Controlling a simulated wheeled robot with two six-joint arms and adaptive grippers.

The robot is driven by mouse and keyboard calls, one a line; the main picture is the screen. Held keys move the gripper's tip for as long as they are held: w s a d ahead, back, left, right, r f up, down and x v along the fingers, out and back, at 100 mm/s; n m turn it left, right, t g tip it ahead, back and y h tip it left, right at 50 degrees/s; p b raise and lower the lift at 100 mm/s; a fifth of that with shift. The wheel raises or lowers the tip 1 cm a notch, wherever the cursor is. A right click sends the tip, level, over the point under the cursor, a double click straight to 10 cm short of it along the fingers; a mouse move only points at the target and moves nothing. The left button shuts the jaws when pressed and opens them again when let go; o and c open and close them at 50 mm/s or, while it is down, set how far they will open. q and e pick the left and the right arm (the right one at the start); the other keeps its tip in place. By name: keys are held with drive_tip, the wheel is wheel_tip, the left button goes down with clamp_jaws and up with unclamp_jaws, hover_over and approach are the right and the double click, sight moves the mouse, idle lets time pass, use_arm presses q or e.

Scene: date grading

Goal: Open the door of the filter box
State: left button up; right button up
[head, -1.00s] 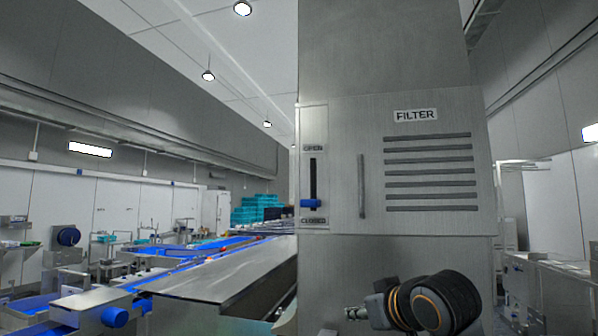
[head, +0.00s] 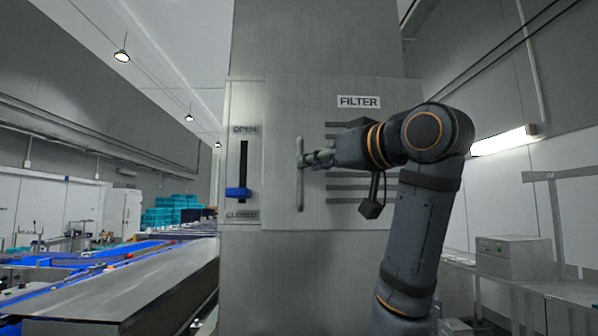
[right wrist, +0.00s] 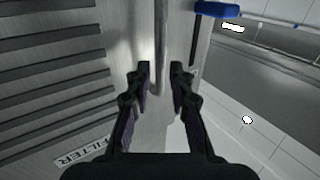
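The filter box door (head: 285,100) is a flat metal panel with a FILTER label and dark slots, and it sits flush in the column. Its upright bar handle (head: 300,190) is at the door's left side. My right gripper (head: 312,158) is at the handle. In the right wrist view the right gripper (right wrist: 160,68) is open, with the handle (right wrist: 160,30) lined up between its two fingers and a gap on each side. A blue slide knob (head: 238,193) is low in its slot, near CLOSED; it also shows in the right wrist view (right wrist: 216,9). My left gripper is out of view.
A metal conveyor (head: 130,290) runs along the left of the column, with teal crates (head: 170,212) behind it. At the right is a metal table with a grey box (head: 513,257). My right arm covers part of the door slots.

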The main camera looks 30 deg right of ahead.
sight(300, 201)
drive_tip(key=w+p, duration=0.1)
drive_tip(key=w, duration=0.3)
drive_tip(key=shift+w+r, duration=0.1)
drive_tip(key=shift+r, duration=0.1)
drive_tip(key=shift+w, duration=0.2)
drive_tip(key=shift+w+f, duration=0.1)
clamp_jaws()
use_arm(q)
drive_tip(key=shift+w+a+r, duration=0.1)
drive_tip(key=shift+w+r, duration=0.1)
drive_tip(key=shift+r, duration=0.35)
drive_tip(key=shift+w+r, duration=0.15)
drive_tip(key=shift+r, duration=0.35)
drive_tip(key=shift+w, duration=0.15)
use_arm(e)
drive_tip(key=shift+a, duration=0.1)
